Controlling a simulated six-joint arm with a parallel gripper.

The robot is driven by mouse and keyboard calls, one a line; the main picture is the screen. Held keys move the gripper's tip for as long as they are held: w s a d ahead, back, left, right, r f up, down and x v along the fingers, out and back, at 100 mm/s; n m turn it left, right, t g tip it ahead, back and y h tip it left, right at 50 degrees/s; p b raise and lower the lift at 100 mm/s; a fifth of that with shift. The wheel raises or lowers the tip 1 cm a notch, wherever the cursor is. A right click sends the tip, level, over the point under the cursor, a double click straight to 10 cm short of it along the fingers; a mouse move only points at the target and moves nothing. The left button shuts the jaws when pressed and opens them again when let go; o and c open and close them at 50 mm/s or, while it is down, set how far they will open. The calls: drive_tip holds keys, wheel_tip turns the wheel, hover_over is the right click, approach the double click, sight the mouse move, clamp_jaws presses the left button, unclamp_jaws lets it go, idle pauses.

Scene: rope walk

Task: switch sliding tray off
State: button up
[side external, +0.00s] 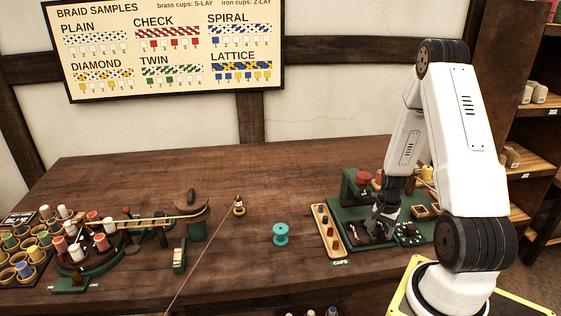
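My gripper (381,222) is at the right of the bench, pointing down over a green machine base (417,236). The fingertips are dark and small against dark parts, so I cannot tell whether they are open or shut, or touching anything. Under and beside them are dark parts and a round piece with white marks (408,232). I cannot make out which part is the sliding tray or its switch. My arm hides some of the base's right side.
A long wooden tray of caps (327,233) lies just left of the green base. A teal spool (281,235) stands left of it. A braiding stand with spools (98,245) and cups fills the left end. A taut cord (208,252) crosses the bench; the bench back middle is clear.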

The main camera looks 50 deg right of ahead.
clamp_jaws()
idle(1.3)
